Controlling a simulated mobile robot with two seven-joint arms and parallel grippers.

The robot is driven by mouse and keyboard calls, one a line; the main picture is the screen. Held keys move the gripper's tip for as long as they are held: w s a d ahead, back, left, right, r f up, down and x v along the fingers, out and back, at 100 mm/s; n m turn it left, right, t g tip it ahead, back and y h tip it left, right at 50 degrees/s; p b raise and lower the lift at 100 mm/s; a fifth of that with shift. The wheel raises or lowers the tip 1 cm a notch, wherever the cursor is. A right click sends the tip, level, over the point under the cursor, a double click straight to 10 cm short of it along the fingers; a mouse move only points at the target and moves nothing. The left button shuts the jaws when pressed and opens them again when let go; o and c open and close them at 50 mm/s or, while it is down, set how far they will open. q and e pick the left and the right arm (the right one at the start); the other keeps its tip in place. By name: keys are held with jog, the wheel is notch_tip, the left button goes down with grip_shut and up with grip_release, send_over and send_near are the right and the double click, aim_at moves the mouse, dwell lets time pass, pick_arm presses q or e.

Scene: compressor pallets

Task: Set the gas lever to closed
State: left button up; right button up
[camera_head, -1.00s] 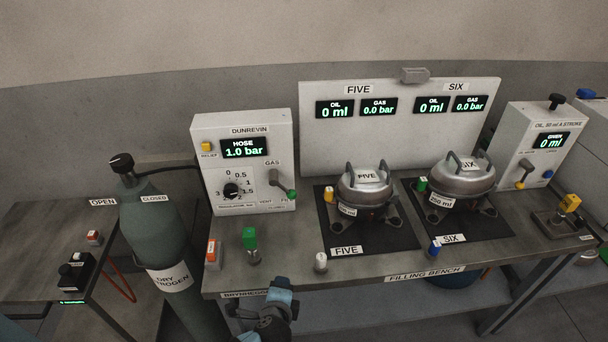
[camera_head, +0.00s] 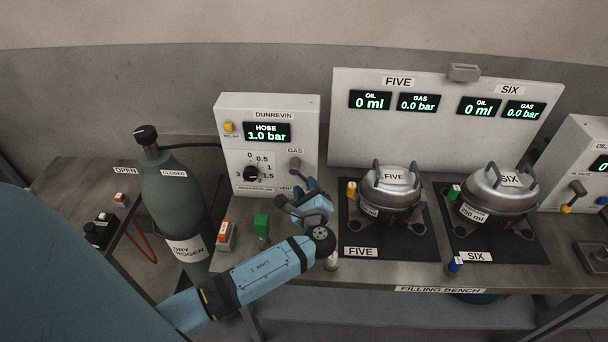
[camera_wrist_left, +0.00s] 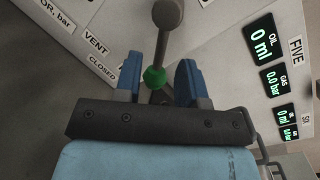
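The gas lever (camera_head: 295,165) is on the white DUNREVIN panel (camera_head: 228,160), under the GAS label; its lower end is hidden by my left gripper (camera_head: 303,193) in the head view. In the left wrist view the lever (camera_wrist_left: 168,14) has a grey arm and a green knob (camera_wrist_left: 155,77). The knob sits between the two blue fingers of my left gripper (camera_wrist_left: 158,68), with gaps on both sides. The gripper is open. The VENT (camera_wrist_left: 95,43) and CLOSED (camera_wrist_left: 103,68) labels lie left of the lever; the FILL label is hidden. My right gripper is not in view.
The HOSE display (camera_head: 267,132) reads 1.0 bar. Compressor FIVE (camera_head: 392,190) stands to the right. The nitrogen cylinder (camera_head: 170,200) stands left of the bench.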

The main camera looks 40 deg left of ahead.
aim_at(304, 180)
pick_arm(q)
jog(key=shift+x, duration=2.1)
jog(key=shift+c, duration=0.5)
grip_shut()
